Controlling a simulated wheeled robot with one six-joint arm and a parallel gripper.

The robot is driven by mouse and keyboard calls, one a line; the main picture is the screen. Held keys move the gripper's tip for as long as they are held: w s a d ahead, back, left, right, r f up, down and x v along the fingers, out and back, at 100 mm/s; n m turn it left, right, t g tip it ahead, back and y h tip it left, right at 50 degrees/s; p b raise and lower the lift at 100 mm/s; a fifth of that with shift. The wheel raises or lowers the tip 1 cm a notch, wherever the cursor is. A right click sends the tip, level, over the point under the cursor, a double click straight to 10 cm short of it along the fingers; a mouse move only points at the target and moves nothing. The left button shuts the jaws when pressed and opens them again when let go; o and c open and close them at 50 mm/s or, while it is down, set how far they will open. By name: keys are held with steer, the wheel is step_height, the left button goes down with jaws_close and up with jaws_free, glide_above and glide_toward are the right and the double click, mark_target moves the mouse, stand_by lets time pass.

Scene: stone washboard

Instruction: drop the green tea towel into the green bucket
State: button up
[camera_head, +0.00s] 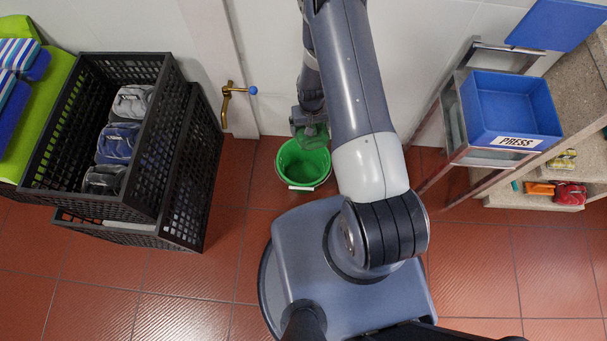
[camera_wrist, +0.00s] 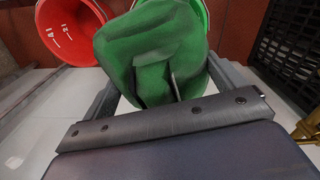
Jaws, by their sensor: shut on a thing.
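The green tea towel (camera_wrist: 152,55) is bunched between the two fingers of my gripper (camera_wrist: 165,88) in the wrist view. In the head view, my gripper (camera_head: 309,120) hangs at the far side of the green bucket (camera_head: 298,174), with the green towel (camera_head: 315,138) below it, over the bucket's far part. The bucket stands upright on the floor, its mouth open upward. In the wrist view only a bit of the green bucket's rim (camera_wrist: 205,14) shows behind the towel, which hides the rest. I cannot tell the towel's exact height above the rim.
A red bucket (camera_wrist: 70,38) shows in the wrist view. Black crates (camera_head: 190,165) holding folded cloths stand at left. A brass tap (camera_head: 228,98) is on the wall. A blue bin (camera_head: 510,108) on a stand is at right. Red floor tiles are clear around the bucket's left.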

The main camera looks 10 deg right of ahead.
step_height(320, 180, down, 22)
steer(key=w+b, duration=0.2)
steer(key=b, duration=1.1)
steer(key=shift+r, duration=0.2)
steer(key=o, duration=0.8)
step_height(320, 180, up, 11)
steer(key=p, duration=0.2)
steer(key=shift+p, duration=0.35)
steer(key=shift+s+f, duration=0.1)
steer(key=shift+f, duration=0.1)
